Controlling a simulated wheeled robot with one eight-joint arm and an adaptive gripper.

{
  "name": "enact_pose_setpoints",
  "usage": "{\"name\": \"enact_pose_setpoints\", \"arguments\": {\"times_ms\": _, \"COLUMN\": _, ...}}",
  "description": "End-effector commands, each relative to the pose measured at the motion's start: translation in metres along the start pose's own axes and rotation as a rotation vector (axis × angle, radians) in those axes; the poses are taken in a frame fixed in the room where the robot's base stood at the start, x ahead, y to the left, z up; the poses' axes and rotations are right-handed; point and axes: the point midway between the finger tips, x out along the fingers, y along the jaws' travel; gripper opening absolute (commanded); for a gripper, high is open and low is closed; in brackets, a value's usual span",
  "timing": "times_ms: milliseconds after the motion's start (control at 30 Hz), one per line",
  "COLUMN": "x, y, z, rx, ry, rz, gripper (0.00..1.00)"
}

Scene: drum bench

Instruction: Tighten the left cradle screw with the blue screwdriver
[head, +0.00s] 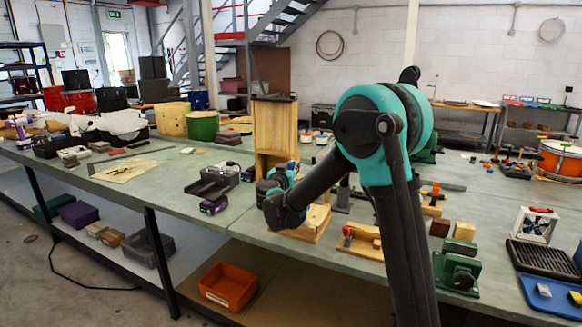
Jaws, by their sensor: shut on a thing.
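My arm reaches over the bench, and its teal and dark wrist end (276,184) is in front of the upright wooden frame. The fingers of my gripper are hidden behind the wrist, so I cannot see what is between them. I cannot make out the blue screwdriver. A wooden fixture (308,228), which may be the cradle, stands just right of the wrist and is partly covered by my arm. Its screws are too small or hidden to tell apart.
A wooden tray (363,242) holds a red-handled tool (347,236). A tall wooden frame (275,125) stands behind the wrist. A black holder (213,181) is to the left. A green vise-like device (458,267) is at right.

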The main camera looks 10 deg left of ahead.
Motion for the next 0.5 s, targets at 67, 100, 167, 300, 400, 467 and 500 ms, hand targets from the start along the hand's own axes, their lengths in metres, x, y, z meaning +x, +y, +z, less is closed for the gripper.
{"name": "enact_pose_setpoints", "arguments": {"times_ms": 67, "x": 0.0001, "y": 0.0004, "z": 0.0001, "rx": 0.000, "ry": 0.000, "rz": 0.061, "gripper": 0.00}}
{"name": "enact_pose_setpoints", "arguments": {"times_ms": 100, "x": 0.0005, "y": 0.0014, "z": 0.0001, "rx": 0.000, "ry": 0.000, "rz": 0.088, "gripper": 0.00}}
{"name": "enact_pose_setpoints", "arguments": {"times_ms": 167, "x": 0.0002, "y": 0.0029, "z": 0.0001, "rx": 0.000, "ry": 0.000, "rz": 0.119, "gripper": 0.00}}
{"name": "enact_pose_setpoints", "arguments": {"times_ms": 300, "x": -0.0001, "y": 0.0054, "z": 0.0001, "rx": 0.000, "ry": 0.000, "rz": 0.146, "gripper": 0.00}}
{"name": "enact_pose_setpoints", "arguments": {"times_ms": 400, "x": 0.0000, "y": 0.0056, "z": 0.0001, "rx": 0.000, "ry": 0.000, "rz": 0.145, "gripper": 0.00}}
{"name": "enact_pose_setpoints", "arguments": {"times_ms": 467, "x": 0.0000, "y": 0.0056, "z": 0.0001, "rx": 0.000, "ry": 0.000, "rz": 0.145, "gripper": 0.00}}
{"name": "enact_pose_setpoints", "arguments": {"times_ms": 500, "x": 0.0000, "y": 0.0056, "z": 0.0001, "rx": 0.000, "ry": 0.000, "rz": 0.144, "gripper": 0.00}}
